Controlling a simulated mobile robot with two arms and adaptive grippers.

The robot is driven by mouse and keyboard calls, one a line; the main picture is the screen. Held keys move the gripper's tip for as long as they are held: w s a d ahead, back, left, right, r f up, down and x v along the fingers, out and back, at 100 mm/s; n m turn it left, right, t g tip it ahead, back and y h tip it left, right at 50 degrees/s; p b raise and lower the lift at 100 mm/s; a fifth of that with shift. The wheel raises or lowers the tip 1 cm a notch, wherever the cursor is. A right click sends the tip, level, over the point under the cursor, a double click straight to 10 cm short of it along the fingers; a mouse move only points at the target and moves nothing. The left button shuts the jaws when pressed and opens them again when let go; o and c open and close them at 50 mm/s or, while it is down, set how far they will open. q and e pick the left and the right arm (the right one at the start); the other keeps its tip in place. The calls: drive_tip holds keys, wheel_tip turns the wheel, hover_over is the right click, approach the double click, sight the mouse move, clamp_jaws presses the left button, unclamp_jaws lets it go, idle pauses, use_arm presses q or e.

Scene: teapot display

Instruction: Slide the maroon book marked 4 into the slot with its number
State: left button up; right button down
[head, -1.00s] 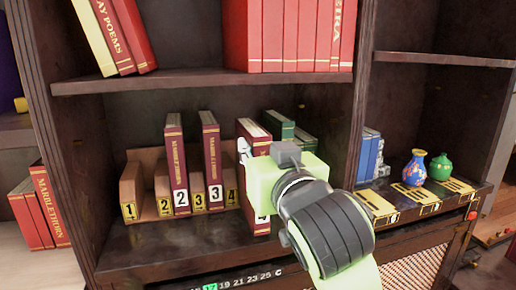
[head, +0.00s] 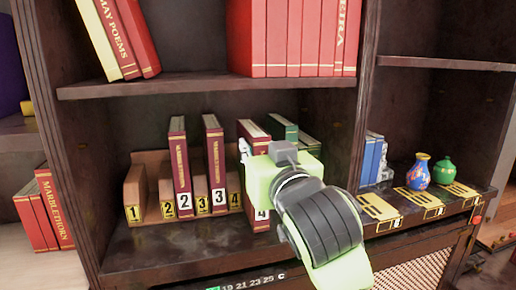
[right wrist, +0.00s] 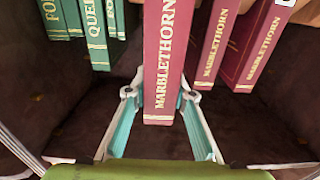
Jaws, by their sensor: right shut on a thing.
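The maroon book marked 4 (head: 256,135) stands roughly upright at the right end of the slotted wooden rack (head: 134,187). Its 4 label shows low on the spine, partly covered by my arm. My right gripper (right wrist: 160,97) is shut on this book, one finger on each side of the spine in the right wrist view, where the book (right wrist: 166,60) reads MARBLETHORN. The slot label 4 (head: 235,200) is just left of the book. I cannot tell how deep the book sits. Maroon books 2 (head: 180,160) and 3 (head: 214,155) stand in the rack. My left gripper is not in view.
Green books (head: 283,128) stand behind and right of the held book. Blue books (head: 372,155), a blue vase (head: 419,173) and a green jar (head: 444,171) are farther right. The shelf above (head: 200,84) holds red books. Bare shelf lies before the rack.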

sight(262, 153)
drive_tip(key=shift+p+x, duration=0.95)
drive_tip(key=shift+x, duration=2.95)
drive_tip(key=c, duration=1.6)
unclamp_jaws()
drive_tip(key=shift+r, duration=0.1)
drive_tip(key=shift+c, duration=0.2)
drive_tip(key=v, duration=1.2)
